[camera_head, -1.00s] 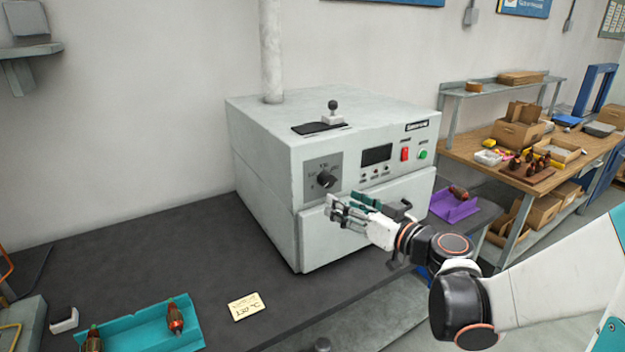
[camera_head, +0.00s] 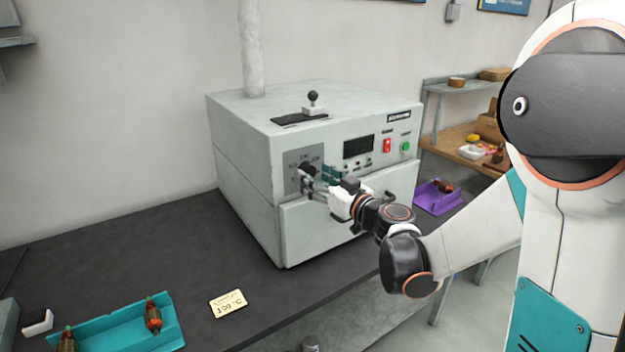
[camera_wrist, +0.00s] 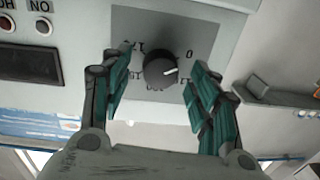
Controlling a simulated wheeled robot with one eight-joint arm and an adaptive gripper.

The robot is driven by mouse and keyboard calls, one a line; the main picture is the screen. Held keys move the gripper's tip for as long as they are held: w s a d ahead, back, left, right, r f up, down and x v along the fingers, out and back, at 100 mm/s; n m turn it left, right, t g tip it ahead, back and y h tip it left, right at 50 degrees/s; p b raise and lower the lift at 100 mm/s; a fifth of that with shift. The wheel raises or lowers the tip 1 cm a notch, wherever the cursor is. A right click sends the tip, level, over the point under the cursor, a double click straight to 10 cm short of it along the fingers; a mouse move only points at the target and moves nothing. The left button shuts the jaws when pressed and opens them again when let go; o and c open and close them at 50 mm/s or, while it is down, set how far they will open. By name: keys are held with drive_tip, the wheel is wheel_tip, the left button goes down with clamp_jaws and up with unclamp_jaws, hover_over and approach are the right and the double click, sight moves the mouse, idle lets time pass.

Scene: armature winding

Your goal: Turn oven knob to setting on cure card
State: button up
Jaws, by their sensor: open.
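The oven (camera_head: 330,140) is a pale grey box on the dark bench. Its black knob (camera_wrist: 160,69) sits on a grey dial plate (camera_wrist: 205,30) and has a white pointer mark. Numbers ring the knob, partly hidden and upside down in the wrist view. My gripper (camera_wrist: 157,85) is open, with its teal fingers on either side of the knob and gaps showing. In the head view my gripper (camera_head: 318,178) is at the dial and partly covers the knob (camera_head: 307,169). The cure card (camera_head: 228,303) lies on the bench, with handwriting that seems to read 130 °C.
A teal tray (camera_head: 95,325) with wound armatures is at the bench's front left. A purple tray (camera_head: 436,204) with an armature is right of the oven. A red switch (camera_head: 387,146) and green button (camera_head: 406,146) are on the oven front. The bench left of the oven is clear.

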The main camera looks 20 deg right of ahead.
drive_tip(key=shift+x, duration=1.05)
drive_tip(key=shift+s, duration=0.1)
drive_tip(key=c, duration=1.1)
drive_tip(key=shift+o, duration=0.2)
